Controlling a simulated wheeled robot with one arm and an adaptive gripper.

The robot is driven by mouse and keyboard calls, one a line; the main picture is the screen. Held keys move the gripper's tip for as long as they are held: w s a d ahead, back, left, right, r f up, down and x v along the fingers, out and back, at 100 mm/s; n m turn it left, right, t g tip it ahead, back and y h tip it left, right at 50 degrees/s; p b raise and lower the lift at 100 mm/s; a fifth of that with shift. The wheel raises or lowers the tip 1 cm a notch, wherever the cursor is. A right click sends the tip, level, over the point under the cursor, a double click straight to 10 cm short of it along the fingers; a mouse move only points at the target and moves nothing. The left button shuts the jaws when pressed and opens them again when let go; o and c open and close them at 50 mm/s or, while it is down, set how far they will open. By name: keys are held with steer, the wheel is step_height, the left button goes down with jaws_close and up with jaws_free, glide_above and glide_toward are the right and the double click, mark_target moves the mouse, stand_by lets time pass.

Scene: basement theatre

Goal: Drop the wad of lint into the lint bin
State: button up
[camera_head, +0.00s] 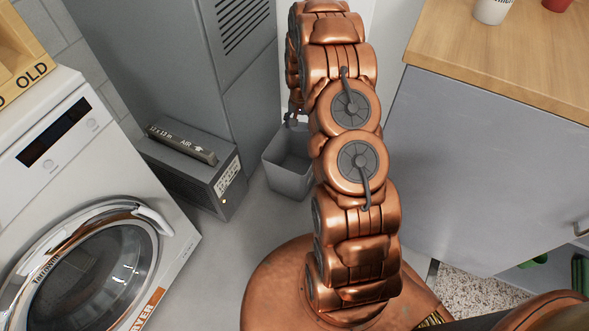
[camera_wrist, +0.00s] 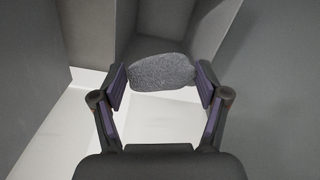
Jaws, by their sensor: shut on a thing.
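The wad of lint (camera_wrist: 162,72) is a grey, speckled, rounded lump in the wrist view. My gripper (camera_wrist: 162,80) is shut on it, with one finger pad at each end. The lint bin (camera_head: 287,178) is a grey open-topped box on the floor in the head view, partly hidden by my arm. My gripper (camera_head: 293,118) shows only in small part there, beside my arm near the bin's far rim. The wad cannot be made out in that view. Grey walls lie behind the wad in the wrist view; I cannot tell whether the wad is over the bin's opening.
A tall grey cabinet (camera_head: 225,60) stands behind the bin. A low grey box (camera_head: 190,175) with a dark bar (camera_head: 182,145) on top is left of it. A wood-topped counter (camera_head: 500,50) is at right.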

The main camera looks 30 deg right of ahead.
step_height(320, 180, down, 6)
steer(key=shift+r+b, duration=0.15)
steer(key=shift+b, duration=0.8)
steer(key=o, duration=0.8)
steer(key=shift+c, duration=0.2)
steer(key=shift+r, duration=0.15)
step_height(320, 180, up, 12)
steer(key=shift+f, duration=0.1)
